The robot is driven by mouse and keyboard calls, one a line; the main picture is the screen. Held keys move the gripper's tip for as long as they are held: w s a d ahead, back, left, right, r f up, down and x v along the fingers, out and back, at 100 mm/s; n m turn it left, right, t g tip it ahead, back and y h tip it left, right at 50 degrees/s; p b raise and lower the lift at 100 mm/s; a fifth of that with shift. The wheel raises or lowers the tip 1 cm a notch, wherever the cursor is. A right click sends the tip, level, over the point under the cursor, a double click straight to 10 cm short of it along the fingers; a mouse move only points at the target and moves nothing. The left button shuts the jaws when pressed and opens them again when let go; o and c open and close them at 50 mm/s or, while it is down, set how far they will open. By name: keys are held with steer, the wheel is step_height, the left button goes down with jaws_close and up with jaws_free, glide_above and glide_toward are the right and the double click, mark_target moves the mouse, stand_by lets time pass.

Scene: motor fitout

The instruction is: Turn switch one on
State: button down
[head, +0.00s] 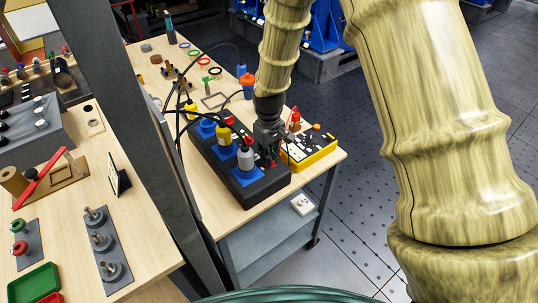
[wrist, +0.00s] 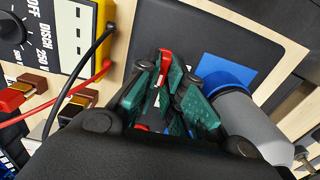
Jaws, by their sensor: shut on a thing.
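In the wrist view the green fingers of my gripper (wrist: 163,88) are closed around a narrow red piece (wrist: 165,62), which looks like a switch lever. The piece stands over a dark panel (wrist: 240,30). The fingers hide most of it, and I cannot read a label or tell its on or off position. In the head view my gripper (head: 270,152) points down at the right end of a black box (head: 268,190) on the workbench.
A grey cylinder (wrist: 250,125) on a blue square stands close right of my fingers. A yellow meter (head: 318,152) is beside the box. Black (wrist: 75,85) and red (wrist: 75,101) cables run close on the left. Another bench (head: 150,230) stands left, beyond a grey post (head: 150,120).

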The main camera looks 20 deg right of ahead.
steer(key=shift+w+r, duration=0.1)
steer(key=shift+w, duration=0.05)
steer(key=c, duration=1.5)
jaws_free()
steer(key=shift+c, duration=0.2)
step_height(320, 180, up, 12)
steer(key=shift+d, duration=0.1)
